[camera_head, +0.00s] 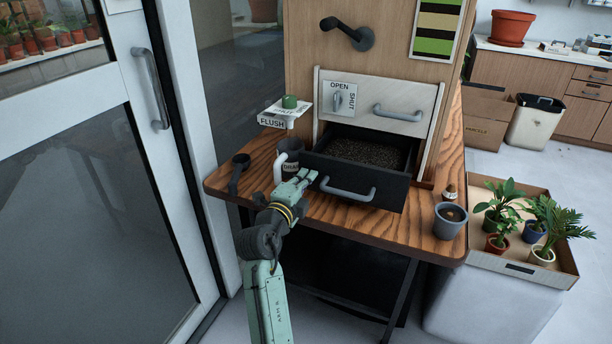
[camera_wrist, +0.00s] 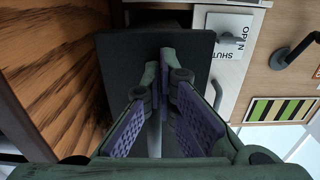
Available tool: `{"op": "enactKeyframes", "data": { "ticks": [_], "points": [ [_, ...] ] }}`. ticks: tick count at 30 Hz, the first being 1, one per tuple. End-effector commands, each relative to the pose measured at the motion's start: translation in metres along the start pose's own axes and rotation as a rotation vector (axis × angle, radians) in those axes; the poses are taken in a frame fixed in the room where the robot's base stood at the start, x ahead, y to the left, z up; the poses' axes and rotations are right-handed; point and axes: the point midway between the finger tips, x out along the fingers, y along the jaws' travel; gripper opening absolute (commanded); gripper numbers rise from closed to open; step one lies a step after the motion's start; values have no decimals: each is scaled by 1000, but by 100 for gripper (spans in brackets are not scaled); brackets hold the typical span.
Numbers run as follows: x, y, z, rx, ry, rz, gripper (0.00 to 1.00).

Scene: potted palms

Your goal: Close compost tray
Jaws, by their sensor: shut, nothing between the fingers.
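The compost tray (camera_head: 355,182) is a black drawer with a grey bar handle (camera_head: 347,190), pulled out from the wooden cabinet over the table. Dark granular compost (camera_head: 366,153) shows inside it. My gripper (camera_head: 306,177) is shut and empty at the left part of the tray's front, left of the handle. In the wrist view the shut fingertips (camera_wrist: 166,56) are in front of the dark tray front (camera_wrist: 125,70). I cannot tell whether they touch it. The fingers hide part of the tray front and its handle there.
A grey mug (camera_head: 290,163) stands close left of the tray, beside my gripper. A grey pot (camera_head: 449,220) stands at the table's right corner. Above the tray are a white panel with a handle (camera_head: 398,113) and an OPEN/SHUT knob (camera_head: 338,99).

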Motion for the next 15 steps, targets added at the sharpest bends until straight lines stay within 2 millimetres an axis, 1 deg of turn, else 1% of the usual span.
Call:
{"op": "enactKeyframes", "data": {
  "ticks": [7,10,13,15],
  "points": [
    [0,0,0,0,0,0,0],
    [4,1,0,1,1,-1,0],
    [15,4,-1,1,3,-2,0],
    [28,6,-1,2,3,-2,0]
  ]
}}
